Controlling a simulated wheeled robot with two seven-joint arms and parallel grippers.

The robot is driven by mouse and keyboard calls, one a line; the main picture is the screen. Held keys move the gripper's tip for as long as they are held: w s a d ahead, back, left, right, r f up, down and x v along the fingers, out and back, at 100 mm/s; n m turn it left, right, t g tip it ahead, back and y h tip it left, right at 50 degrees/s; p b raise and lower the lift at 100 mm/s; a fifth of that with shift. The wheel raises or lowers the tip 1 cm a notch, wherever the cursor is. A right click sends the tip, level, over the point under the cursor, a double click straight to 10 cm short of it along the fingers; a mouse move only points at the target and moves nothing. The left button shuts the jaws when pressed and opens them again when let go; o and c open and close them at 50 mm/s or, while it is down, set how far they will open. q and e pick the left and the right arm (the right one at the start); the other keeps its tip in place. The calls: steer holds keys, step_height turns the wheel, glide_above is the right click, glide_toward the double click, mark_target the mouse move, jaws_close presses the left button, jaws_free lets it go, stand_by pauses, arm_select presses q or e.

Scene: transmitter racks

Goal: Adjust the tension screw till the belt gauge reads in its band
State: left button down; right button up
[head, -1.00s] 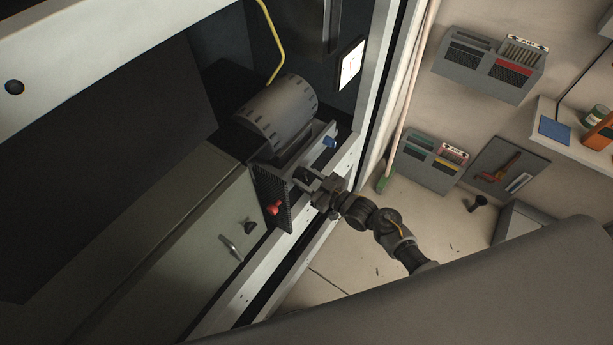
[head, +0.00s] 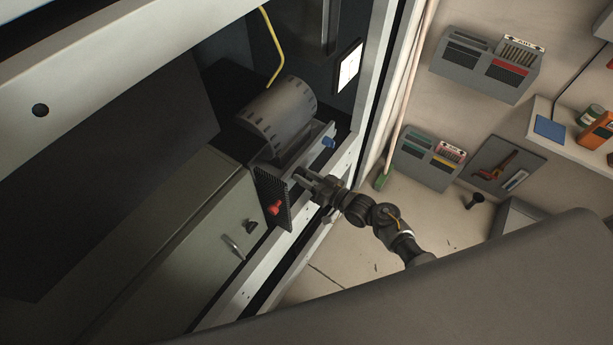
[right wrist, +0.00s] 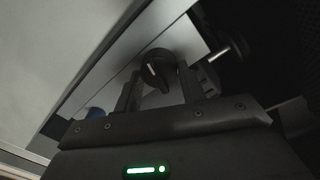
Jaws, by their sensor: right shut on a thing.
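The tension screw shows in the right wrist view as a dark round knob (right wrist: 158,68) with a pale line on its face. It sits between the two fingers of my right gripper (right wrist: 157,80), which is shut on it. In the head view my right gripper (head: 303,178) is at the dark perforated plate below the grey drum, and its fingers hide the screw. The belt gauge (head: 349,66) is a white-faced panel upper right of the drum. Its needle and band are too small to read. My left gripper is not in view.
The ribbed grey drum (head: 282,112) sits inside the cabinet. A red knob (head: 275,208) and a blue knob (head: 329,142) stand close to my right gripper. The cabinet's pale frame rail (head: 345,165) runs close by. Wall bins (head: 488,65) hang at the right.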

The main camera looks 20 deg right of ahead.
stand_by(0.3)
steer(key=o, duration=1)
steer(key=shift+s+d, duration=0.1)
steer(key=shift+s+d+f, duration=0.1)
steer(key=shift+s+d, duration=0.1)
steer(key=shift+s, duration=0.1)
steer(key=shift+b+v, duration=1.05)
steer(key=shift+v, duration=3.85)
